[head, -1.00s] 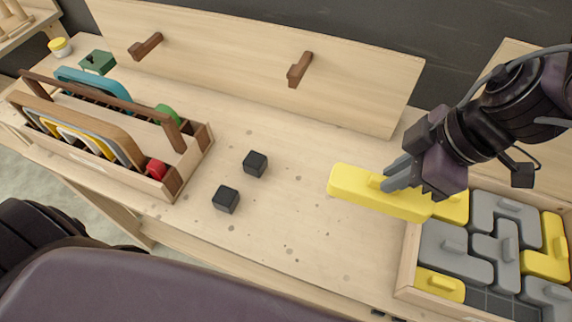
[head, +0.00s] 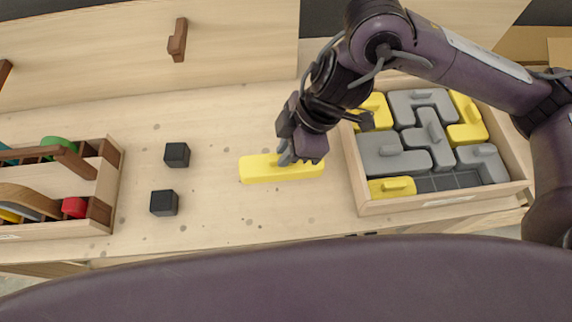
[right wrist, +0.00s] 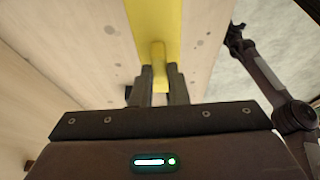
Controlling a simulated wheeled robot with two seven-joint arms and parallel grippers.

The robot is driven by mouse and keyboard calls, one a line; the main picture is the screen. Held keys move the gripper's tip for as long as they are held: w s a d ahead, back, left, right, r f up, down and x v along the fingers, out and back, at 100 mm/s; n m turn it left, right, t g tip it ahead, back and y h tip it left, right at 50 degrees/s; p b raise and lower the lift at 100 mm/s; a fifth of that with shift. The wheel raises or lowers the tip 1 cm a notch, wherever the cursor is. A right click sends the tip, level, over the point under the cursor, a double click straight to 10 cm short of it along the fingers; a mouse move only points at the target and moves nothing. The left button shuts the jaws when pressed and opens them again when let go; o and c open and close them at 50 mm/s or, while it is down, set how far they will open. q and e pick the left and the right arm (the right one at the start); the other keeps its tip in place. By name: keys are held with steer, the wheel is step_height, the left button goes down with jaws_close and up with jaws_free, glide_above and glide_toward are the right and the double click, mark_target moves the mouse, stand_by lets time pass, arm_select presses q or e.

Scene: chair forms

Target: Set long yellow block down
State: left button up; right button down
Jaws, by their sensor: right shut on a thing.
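The long yellow block (head: 262,170) is in the middle of the wooden table in the head view, left of the puzzle tray. My right gripper (head: 287,155) is shut on the small handle on top of the block, from above. The right wrist view shows the yellow block (right wrist: 152,25) running away from the fingers, with its handle between the two fingertips (right wrist: 158,75). Whether the block touches the table or is just above it, I cannot tell. My left gripper is not in view.
The wooden tray (head: 445,203) holds several grey and yellow pieces and has an empty dark patch at its front. Two black cubes (head: 177,154) (head: 164,203) stand left of the block. A wooden rack (head: 100,213) is farther left. Bare table lies between.

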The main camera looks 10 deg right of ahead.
mark_target(287, 168)
step_height(287, 168, down, 6)
steer(key=shift+f, duration=0.25)
steer(key=shift+d+f, duration=0.1)
steer(key=shift+f, duration=0.15)
steer(key=shift+f, duration=0.15)
steer(key=c, duration=1.4)
jaws_free()
